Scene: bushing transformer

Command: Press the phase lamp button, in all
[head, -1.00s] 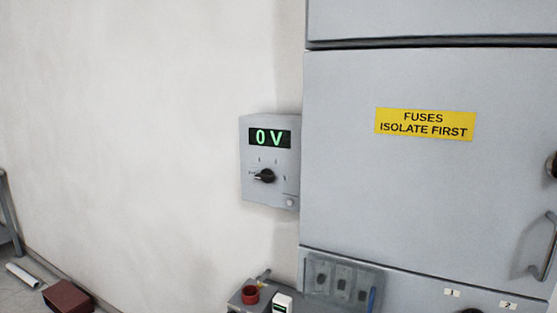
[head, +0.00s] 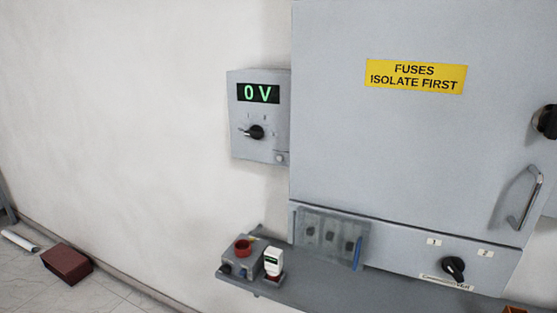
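A grey wall box (head: 258,117) hangs left of the large cabinet. Its green display (head: 258,93) reads "0 V". A black rotary selector (head: 255,132) sits below the display, its pointer turned to the left. A small round pale button (head: 280,158) is at the box's lower right corner; no label on it is readable. It is too small to tell whether it is pressed. My gripper is not in view.
A grey cabinet (head: 400,140) with a yellow "FUSES ISOLATE FIRST" sign (head: 416,76) fills the right. A shelf (head: 350,290) below holds a grey box with a red part (head: 243,247) and a white device (head: 273,262). A brown-red box (head: 67,263) lies on the floor at left.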

